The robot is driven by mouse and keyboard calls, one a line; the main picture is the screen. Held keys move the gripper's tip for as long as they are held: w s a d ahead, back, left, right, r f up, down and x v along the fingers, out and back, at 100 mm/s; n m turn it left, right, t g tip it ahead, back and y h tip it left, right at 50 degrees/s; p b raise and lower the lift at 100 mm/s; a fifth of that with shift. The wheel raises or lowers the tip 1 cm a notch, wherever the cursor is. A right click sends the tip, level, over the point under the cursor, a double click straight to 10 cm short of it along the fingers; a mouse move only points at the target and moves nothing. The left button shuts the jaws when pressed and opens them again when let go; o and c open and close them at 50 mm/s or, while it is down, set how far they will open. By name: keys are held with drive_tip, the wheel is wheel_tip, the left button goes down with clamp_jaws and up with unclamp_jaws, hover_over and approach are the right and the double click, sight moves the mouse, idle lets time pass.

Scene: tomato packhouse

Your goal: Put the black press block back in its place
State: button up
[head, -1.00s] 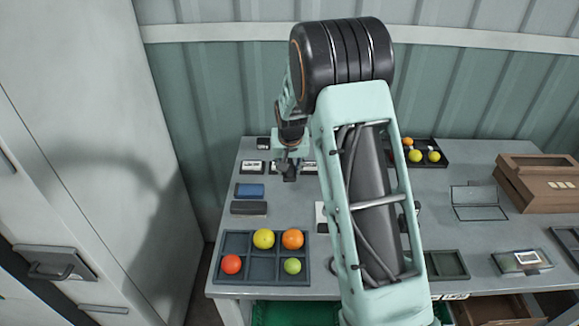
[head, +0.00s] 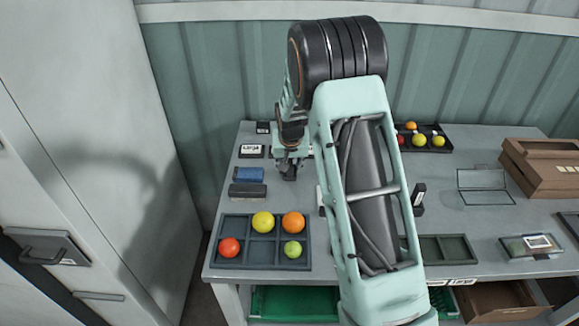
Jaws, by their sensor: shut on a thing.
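My gripper (head: 289,165) hangs over the back left of the table, its fingers pointing down. It is shut on a small black block (head: 289,174), which seems to be the black press block. Only its lower part shows below the fingers. I cannot tell whether it touches the table. To its left are a blue block (head: 248,174) and a dark grey block (head: 247,190), both lying on the table. A white label plate with a dark edge (head: 252,151) lies behind them. My arm hides part of the table to the right, and no marked place for the block is clear.
A sorting tray (head: 262,231) with several coloured tomatoes stands at the front left. A black tray (head: 443,131) with tomatoes is at the back right, near a brown box (head: 545,165) and a wire stand (head: 484,187). The corrugated wall is close behind the table.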

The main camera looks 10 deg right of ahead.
drive_tip(key=shift+f+b, duration=0.35)
drive_tip(key=shift+b, duration=0.05)
idle(0.4)
drive_tip(key=o, duration=1)
drive_tip(key=shift+c, duration=1.3)
drive_tip(key=shift+r+p, duration=1.8)
drive_tip(key=shift+r, duration=1.7)
